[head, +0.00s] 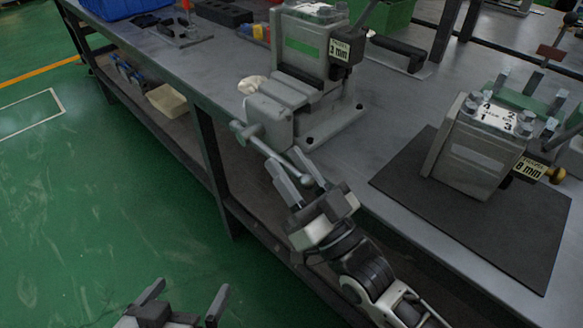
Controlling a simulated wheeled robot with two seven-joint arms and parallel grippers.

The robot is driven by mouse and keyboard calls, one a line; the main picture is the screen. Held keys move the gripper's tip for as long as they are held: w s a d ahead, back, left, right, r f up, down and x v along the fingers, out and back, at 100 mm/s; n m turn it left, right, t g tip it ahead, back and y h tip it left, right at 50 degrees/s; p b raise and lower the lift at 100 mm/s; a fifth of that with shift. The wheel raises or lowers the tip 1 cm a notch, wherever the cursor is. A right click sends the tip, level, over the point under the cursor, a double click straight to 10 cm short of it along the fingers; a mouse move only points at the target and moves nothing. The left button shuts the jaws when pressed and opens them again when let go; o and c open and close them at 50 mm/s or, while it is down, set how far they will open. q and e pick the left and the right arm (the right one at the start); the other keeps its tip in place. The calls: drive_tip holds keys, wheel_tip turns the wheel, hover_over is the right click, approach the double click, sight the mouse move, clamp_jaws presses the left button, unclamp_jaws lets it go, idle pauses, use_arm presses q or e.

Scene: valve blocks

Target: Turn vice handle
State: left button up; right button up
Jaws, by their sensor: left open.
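The grey vice (310,75) stands on the bench at top centre, labelled "3 mm". Its bar handle (270,150) sticks out over the bench's front edge and slants down to the right. My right gripper (285,158) is at the handle's lower end, its two fingers apart, with the bar seeming to run between them. I cannot tell whether either finger touches it. My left gripper (192,287) is at the bottom edge, open and empty, over the green floor and well away from the vice.
A valve block (472,152) labelled "8 mm" stands on a dark mat (400,180) at right. A pale rag (252,85) lies left of the vice. A green bin (385,15) stands behind. The shelf below holds a beige box (168,100).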

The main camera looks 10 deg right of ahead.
idle(0.3)
use_arm(q)
drive_tip(key=shift+w+d+f+g+b, duration=0.15)
drive_tip(key=shift+f+b, duration=0.15)
drive_tip(key=shift+f, duration=0.3)
drive_tip(key=shift+s+d+f+g+b, duration=0.15)
drive_tip(key=shift+f+b, duration=0.1)
drive_tip(key=shift+f, duration=0.35)
use_arm(e)
drive_tip(key=v, duration=1.6)
use_arm(q)
drive_tip(key=shift+w, duration=0.1)
use_arm(e)
drive_tip(key=shift+a, duration=0.1)
